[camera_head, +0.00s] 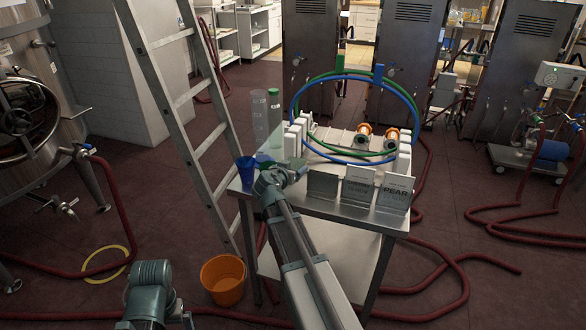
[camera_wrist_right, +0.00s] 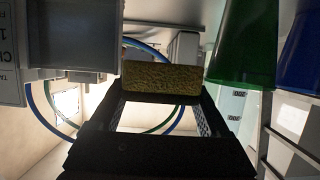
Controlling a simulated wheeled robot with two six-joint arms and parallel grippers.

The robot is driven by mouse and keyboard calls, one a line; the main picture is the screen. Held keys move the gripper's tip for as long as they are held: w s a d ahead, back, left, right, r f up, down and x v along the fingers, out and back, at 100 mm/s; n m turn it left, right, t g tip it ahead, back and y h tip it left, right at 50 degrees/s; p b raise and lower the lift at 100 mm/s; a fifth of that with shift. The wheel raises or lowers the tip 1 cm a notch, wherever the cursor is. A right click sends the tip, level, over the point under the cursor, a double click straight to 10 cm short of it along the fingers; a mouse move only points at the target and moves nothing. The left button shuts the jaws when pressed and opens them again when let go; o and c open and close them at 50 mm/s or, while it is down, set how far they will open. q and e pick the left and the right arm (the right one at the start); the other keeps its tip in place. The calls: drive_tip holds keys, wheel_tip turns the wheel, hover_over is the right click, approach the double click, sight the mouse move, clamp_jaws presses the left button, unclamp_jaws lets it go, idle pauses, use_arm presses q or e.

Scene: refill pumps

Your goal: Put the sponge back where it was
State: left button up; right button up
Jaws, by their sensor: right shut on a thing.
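A yellowish-brown sponge (camera_wrist_right: 160,77) sits between the fingertips of my right gripper (camera_wrist_right: 160,98) in the right wrist view. The gripper is shut on it. In the head view my right arm reaches over the left part of the steel table (camera_head: 330,203), and its gripper end (camera_head: 281,174) is near the blue cup (camera_head: 246,174). I cannot make out the sponge in the head view. Part of my left arm shows at the lower left of the head view, but its gripper does not show.
A green vessel (camera_wrist_right: 245,45) and a blue one (camera_wrist_right: 302,50) hang close at the right of the wrist view. On the table stand sign plates (camera_head: 396,194), tall clear cylinders (camera_head: 261,115) and looped hoses (camera_head: 347,156). A ladder (camera_head: 178,100) and orange bucket (camera_head: 223,281) are left of the table.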

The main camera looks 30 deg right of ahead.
drive_tip(key=shift+f+b, duration=2.65)
drive_tip(key=shift+f, duration=0.3)
drive_tip(key=shift+f+b, duration=0.55)
drive_tip(key=o, duration=1.3)
drive_tip(key=shift+c, duration=0.2)
drive_tip(key=shift+s, duration=0.1)
drive_tip(key=p+v, duration=0.4)
drive_tip(key=v, duration=0.9)
drive_tip(key=shift+s+a+p, duration=0.25)
drive_tip(key=shift+a+p, duration=0.05)
drive_tip(key=shift+p, duration=0.1)
drive_tip(key=b, duration=0.3)
approach(293, 189)
drive_tip(key=w+d, duration=0.3)
drive_tip(key=shift+w+d+r, duration=0.1)
drive_tip(key=shift+d+r, duration=0.05)
drive_tip(key=shift+d, duration=0.2)
drive_tip(key=shift+w+d+b, duration=0.4)
drive_tip(key=shift+w+d, duration=0.1)
drive_tip(key=shift+d, duration=0.15)
